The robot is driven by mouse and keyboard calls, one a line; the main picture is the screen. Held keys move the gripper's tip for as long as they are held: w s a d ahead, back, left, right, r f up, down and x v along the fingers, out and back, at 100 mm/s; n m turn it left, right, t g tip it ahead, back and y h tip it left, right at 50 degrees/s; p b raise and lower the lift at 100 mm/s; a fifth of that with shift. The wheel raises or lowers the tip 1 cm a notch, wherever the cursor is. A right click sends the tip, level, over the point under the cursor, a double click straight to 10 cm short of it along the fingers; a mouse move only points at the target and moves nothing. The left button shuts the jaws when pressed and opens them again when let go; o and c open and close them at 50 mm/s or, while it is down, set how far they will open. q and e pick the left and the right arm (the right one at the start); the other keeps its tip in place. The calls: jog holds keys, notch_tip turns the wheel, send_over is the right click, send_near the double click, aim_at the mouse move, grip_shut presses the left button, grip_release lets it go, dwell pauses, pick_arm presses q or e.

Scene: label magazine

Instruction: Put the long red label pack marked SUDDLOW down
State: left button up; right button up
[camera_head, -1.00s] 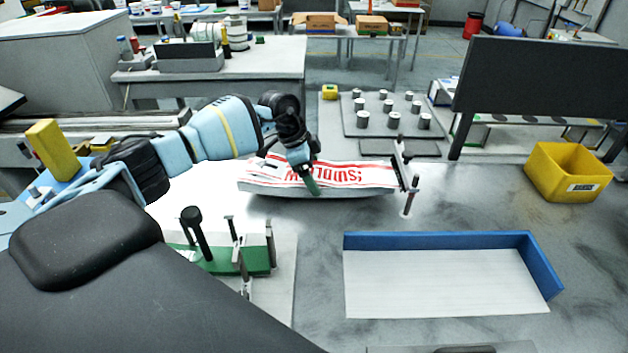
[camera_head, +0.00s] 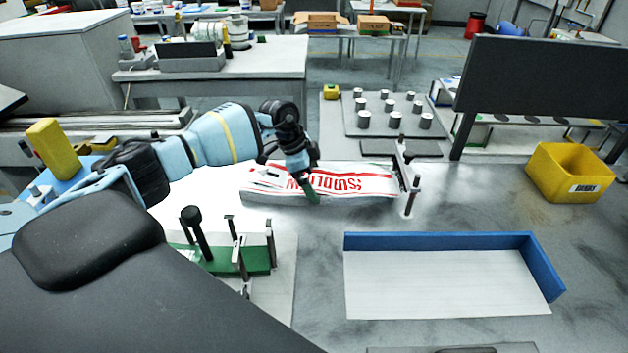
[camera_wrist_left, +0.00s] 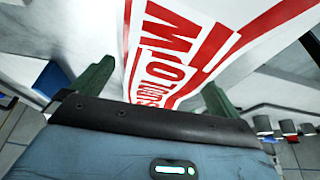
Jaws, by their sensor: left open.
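The long SUDDLOW label pack (camera_head: 352,181), white with red print and red stripes, lies flat across the far middle of the bench, beside an upright metal post at its right end. My left gripper (camera_head: 309,190) is open at the pack, left of its middle, with a green finger in front of the near edge. In the left wrist view the pack (camera_wrist_left: 165,45) shows between the two green fingers (camera_wrist_left: 155,88), its lettering running away from the gripper. Whether the fingers touch it I cannot tell. My right gripper is not in view.
A blue-walled tray (camera_head: 440,241) with a white floor stands at the front right. A yellow bin (camera_head: 570,171) is at the far right. A green fixture with posts (camera_head: 235,262) stands at the front left. A plate with several metal cylinders (camera_head: 390,124) lies behind the pack.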

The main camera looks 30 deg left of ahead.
pick_arm(q)
jog(key=v, duration=1.1)
jog(key=shift+p, duration=0.3)
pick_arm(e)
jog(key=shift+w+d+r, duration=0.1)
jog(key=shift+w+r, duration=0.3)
